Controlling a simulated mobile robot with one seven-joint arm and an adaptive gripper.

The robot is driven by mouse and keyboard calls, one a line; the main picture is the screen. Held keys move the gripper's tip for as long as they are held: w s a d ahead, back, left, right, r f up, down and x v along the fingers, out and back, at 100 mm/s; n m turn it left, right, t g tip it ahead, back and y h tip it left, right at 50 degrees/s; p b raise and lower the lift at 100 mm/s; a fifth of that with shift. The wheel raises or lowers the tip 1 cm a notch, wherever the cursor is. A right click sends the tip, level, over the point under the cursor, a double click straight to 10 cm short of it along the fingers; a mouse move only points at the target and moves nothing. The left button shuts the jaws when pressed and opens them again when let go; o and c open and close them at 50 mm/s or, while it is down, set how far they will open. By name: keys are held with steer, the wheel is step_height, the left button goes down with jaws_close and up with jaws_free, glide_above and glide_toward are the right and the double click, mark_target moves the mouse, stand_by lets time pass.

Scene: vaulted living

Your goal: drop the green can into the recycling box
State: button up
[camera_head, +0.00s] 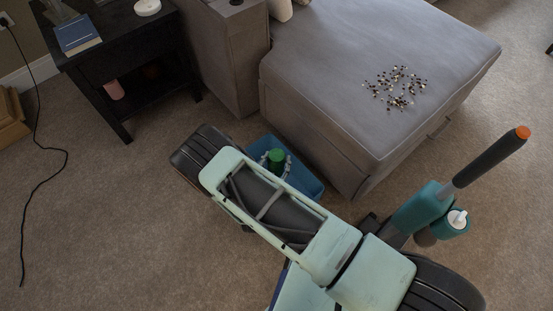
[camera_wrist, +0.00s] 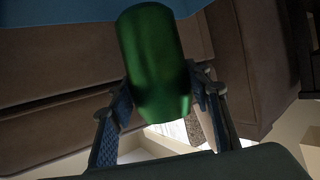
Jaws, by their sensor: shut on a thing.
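The green can (camera_head: 276,158) shows in the head view between the fingers of my gripper (camera_head: 277,163). In the wrist view the can (camera_wrist: 154,62) stands large between the two fingers of my gripper (camera_wrist: 160,95), which are shut on it. The blue recycling box (camera_head: 312,186) is on the carpet beside the sofa, and the can appears over it in the head view. My arm hides the box's near left part. In the wrist view a blue surface (camera_wrist: 60,10), likely the box, runs along the top edge behind the can. The height of the can above the box is hard to tell.
The grey sofa (camera_head: 340,75) stands right behind the box, with small dark and light bits (camera_head: 397,88) on its seat. A black side table (camera_head: 130,70) holds a blue book (camera_head: 78,36).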

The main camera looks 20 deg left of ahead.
mark_target(276, 156)
step_height(276, 156, down, 4)
steer(key=shift+f+b, duration=0.1)
steer(key=shift+b, duration=1.15)
steer(key=o, duration=0.9)
step_height(276, 156, up, 10)
steer(key=shift+r, duration=0.1)
